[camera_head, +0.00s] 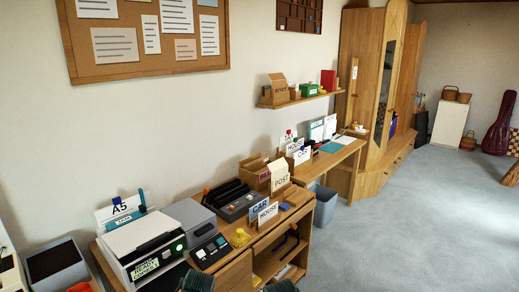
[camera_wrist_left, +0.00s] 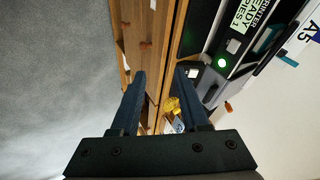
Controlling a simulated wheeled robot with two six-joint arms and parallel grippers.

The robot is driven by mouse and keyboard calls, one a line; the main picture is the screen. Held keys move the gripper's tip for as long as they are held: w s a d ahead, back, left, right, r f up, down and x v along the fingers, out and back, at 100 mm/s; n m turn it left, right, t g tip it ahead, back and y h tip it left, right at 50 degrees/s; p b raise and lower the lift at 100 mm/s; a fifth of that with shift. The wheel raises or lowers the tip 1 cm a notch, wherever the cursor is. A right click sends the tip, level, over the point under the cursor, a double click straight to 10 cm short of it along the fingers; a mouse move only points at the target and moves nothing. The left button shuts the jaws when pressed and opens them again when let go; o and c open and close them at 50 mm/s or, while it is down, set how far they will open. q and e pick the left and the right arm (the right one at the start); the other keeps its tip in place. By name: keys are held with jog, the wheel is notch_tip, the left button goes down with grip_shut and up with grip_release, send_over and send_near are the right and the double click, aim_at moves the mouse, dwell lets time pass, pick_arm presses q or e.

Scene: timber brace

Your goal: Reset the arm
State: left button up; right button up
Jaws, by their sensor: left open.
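My left gripper (camera_wrist_left: 162,74) is open in the left wrist view, its two dark fingers apart with nothing held between them. It points towards the wooden front of the desk (camera_wrist_left: 132,30), which has small round knobs. A yellow figure (camera_wrist_left: 173,104) shows between the fingers, farther off on the desk. In the head view, dark parts at the bottom edge are cut off, and I cannot tell which parts they are. My right gripper does not show in either view.
A printer (camera_head: 142,247) stands on the near desk, with a card terminal (camera_head: 211,250), a black tray (camera_head: 232,200), a CAR sign (camera_head: 259,209) and a POST box (camera_head: 279,175). A grey bin (camera_head: 325,207) stands beside the desk.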

pick_arm(q)
jog(key=s+d+f+n+g+h+p, duration=0.1)
jog(key=s+d+g, duration=0.6)
jog(key=s+d, duration=0.7)
jog(key=shift+s+n+h+p, duration=0.3)
jog(key=shift+s+n+p, duration=0.35)
jog(key=shift+n, duration=0.35)
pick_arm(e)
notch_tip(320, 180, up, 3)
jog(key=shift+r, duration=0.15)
